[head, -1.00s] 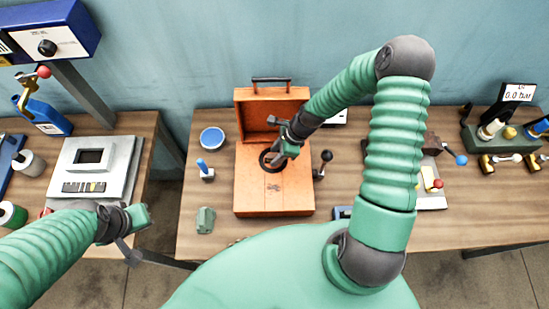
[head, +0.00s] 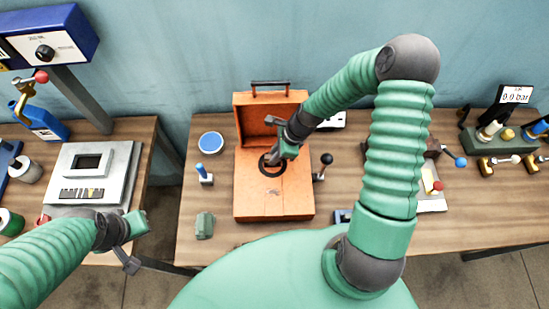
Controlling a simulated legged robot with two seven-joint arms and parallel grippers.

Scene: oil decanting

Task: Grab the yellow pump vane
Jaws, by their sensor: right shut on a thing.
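My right gripper (head: 273,160) reaches down to a round dark opening (head: 271,167) in the orange box (head: 272,205). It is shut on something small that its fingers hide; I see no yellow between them. A small yellow piece (head: 437,185) lies on a white sheet at the right, partly beside my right arm; I cannot tell whether it is the pump vane. My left gripper (head: 138,224) hangs at the left, near the front of the left table, away from the box. Its jaw opening is not clear.
The box's raised lid (head: 255,118) stands behind my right gripper. A black-knobbed lever (head: 323,170) is right of the box. A blue round dish (head: 211,142), a blue-handled piece (head: 204,173) and a green block (head: 204,225) stand left of it. A gap separates the tables.

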